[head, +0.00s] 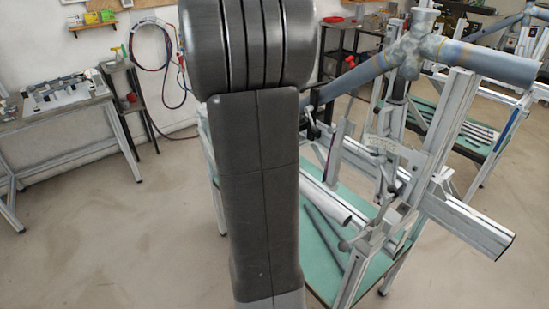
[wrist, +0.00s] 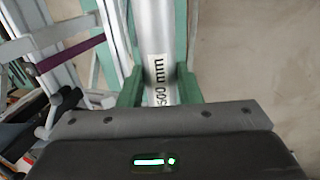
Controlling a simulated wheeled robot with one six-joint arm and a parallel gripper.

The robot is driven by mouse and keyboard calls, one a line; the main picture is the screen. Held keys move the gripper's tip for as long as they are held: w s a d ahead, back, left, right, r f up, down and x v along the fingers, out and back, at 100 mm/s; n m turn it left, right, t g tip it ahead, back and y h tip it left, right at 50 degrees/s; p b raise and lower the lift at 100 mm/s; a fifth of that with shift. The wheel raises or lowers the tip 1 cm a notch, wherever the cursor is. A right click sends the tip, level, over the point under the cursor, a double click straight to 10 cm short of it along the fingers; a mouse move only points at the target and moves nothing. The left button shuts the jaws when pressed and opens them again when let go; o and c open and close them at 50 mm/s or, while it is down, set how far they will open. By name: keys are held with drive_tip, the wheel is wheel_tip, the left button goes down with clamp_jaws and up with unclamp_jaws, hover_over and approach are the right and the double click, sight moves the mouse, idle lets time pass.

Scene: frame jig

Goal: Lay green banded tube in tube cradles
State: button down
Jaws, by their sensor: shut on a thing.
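In the wrist view my gripper (wrist: 160,92) has its two green fingers shut on a silver tube (wrist: 157,35) marked "500 mm". The tube runs away from the gripper toward the top of the picture. No green band shows on the visible part of the tube. In the head view my dark arm hides the gripper. The jig (head: 400,190) stands at right with posts, clamps and a rail. I cannot pick out the tube cradles with certainty. A silver tube (head: 328,203) shows low beside my arm; I cannot tell if it is the held one.
A grey joined frame tube (head: 440,55) sits high on the jig. A purple band (wrist: 70,55) crosses a pale part at left in the wrist view. Dark rods (head: 325,237) lie on the green tabletop (head: 318,262). A bench (head: 60,115) stands far left; floor between is clear.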

drive_tip(key=shift+w+d+f, duration=2.1)
drive_tip(key=shift+w+d, duration=1.55)
drive_tip(key=shift+d, duration=1.05)
drive_tip(key=shift+s+d+f+b, duration=0.3)
drive_tip(key=shift+s+d, duration=0.35)
drive_tip(key=shift+d, duration=0.65)
drive_tip(key=shift+s+d+f+b, duration=0.3)
drive_tip(key=shift+s+d, duration=0.35)
drive_tip(key=shift+d, duration=0.6)
drive_tip(key=shift+s+d+f+b, duration=0.3)
drive_tip(key=shift+s+d, duration=0.35)
drive_tip(key=shift+d, duration=0.65)
drive_tip(key=shift+f+b, duration=0.3)
drive_tip(key=shift+r, duration=0.1)
drive_tip(key=c, duration=1)
unclamp_jaws()
drive_tip(key=shift+o, duration=0.2)
